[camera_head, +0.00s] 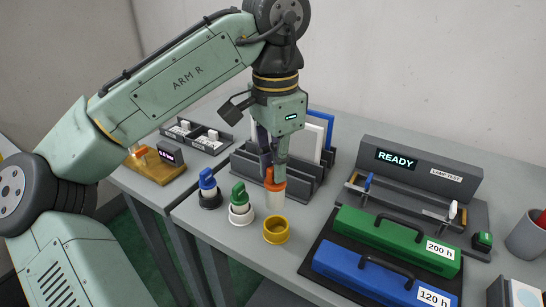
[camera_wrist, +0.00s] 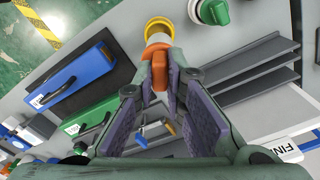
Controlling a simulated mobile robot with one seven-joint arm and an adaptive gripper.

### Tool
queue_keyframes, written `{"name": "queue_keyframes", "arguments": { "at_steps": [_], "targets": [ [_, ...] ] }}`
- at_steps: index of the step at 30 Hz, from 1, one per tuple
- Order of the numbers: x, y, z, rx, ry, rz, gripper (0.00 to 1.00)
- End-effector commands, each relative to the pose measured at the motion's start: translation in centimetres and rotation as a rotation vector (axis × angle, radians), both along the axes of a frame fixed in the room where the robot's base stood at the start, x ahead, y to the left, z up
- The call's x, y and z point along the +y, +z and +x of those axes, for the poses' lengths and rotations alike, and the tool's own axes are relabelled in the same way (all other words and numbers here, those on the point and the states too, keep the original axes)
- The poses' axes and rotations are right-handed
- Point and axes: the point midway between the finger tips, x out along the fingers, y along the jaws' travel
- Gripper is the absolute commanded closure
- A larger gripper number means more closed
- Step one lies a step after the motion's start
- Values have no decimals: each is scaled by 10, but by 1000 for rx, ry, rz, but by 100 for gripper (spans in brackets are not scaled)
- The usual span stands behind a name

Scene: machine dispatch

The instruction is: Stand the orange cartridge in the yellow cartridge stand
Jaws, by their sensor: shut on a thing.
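My gripper (camera_head: 273,170) is shut on the orange cartridge (camera_head: 275,200), gripping its orange top. The cartridge's white body hangs below, roughly upright. The yellow cartridge stand (camera_head: 276,231) is on the table just in front of the cartridge, with its round mouth open and empty. The cartridge is not in it; the gap between its lower end and the table is hard to judge. In the wrist view the gripper (camera_wrist: 161,74) pinches the orange top, the white body (camera_wrist: 158,39) points up the picture, and the yellow stand (camera_wrist: 158,24) shows just past its end.
A green cartridge (camera_head: 240,205) and a blue cartridge (camera_head: 208,188) stand in holders left of the stand. A grey slotted rack (camera_head: 245,165) is behind the gripper. Green (camera_head: 385,232) and blue (camera_head: 370,278) cases lie to the right, before a READY tester (camera_head: 430,170).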

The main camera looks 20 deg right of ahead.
Motion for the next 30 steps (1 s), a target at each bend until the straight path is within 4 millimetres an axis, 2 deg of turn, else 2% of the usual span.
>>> {"name": "queue_keyframes", "arguments": {
  "at_steps": [12,30],
  "targets": [
    [-3,-1,0,3,-2,0,100],
    [-2,-45,0,2,-3,-1,100]
  ]
}}
